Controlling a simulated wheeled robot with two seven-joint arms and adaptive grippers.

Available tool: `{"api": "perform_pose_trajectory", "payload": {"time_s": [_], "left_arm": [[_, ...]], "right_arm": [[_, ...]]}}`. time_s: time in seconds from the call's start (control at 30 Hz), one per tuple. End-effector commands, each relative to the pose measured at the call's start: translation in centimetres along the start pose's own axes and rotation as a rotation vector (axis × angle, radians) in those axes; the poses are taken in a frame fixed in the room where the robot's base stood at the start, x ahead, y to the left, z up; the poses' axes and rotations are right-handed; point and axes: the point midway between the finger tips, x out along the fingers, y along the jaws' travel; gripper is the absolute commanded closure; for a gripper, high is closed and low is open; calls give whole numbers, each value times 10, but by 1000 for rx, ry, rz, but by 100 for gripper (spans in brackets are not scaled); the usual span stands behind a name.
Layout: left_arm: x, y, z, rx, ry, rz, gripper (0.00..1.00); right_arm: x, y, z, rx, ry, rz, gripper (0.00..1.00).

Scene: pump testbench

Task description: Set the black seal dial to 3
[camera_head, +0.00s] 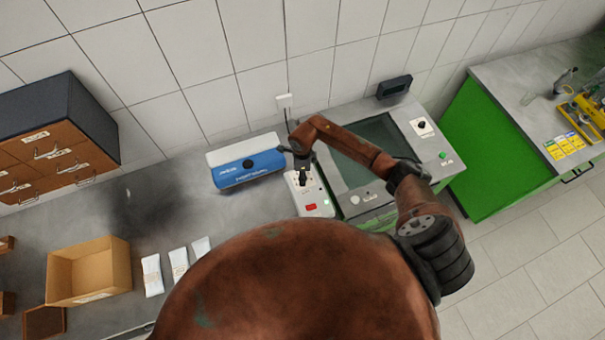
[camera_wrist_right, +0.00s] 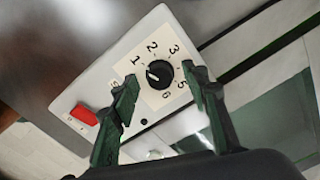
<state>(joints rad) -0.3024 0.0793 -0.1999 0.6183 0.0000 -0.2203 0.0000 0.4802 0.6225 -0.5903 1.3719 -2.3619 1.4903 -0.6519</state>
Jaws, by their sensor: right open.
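The black seal dial (camera_wrist_right: 160,74) sits on a pale numbered plate of a white panel (camera_wrist_right: 90,87) in the right wrist view. Its small white mark points left, roughly towards the 1; the exact setting is hard to tell. The 3 is at the dial's upper right. My right gripper (camera_wrist_right: 161,75) is open, with one dark green finger on each side of the dial; contact cannot be told. In the head view the panel (camera_head: 313,203) stands on the bench under my right gripper (camera_head: 302,160), which partly hides the dial area. My left gripper is not in view.
A red switch (camera_wrist_right: 84,114) is on the same panel. A blue and white box (camera_head: 247,168) stands close to its left. A green-framed machine with a dark window (camera_head: 365,145) stands to its right. A cardboard box (camera_head: 90,272) and white packets (camera_head: 179,262) are at left.

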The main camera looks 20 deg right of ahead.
Motion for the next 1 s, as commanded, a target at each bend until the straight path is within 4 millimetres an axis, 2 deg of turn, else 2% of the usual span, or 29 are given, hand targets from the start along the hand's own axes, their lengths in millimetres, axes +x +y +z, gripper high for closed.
{"api": "perform_pose_trajectory", "payload": {"time_s": [0.17, 0.77, 1.0], "left_arm": [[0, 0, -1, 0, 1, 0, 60], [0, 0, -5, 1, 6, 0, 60], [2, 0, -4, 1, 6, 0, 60]], "right_arm": [[0, 0, 0, 1, 0, 0, 59], [0, 0, 0, 1, -1, 0, 100], [0, 0, -1, 22, 0, -1, 100]]}}
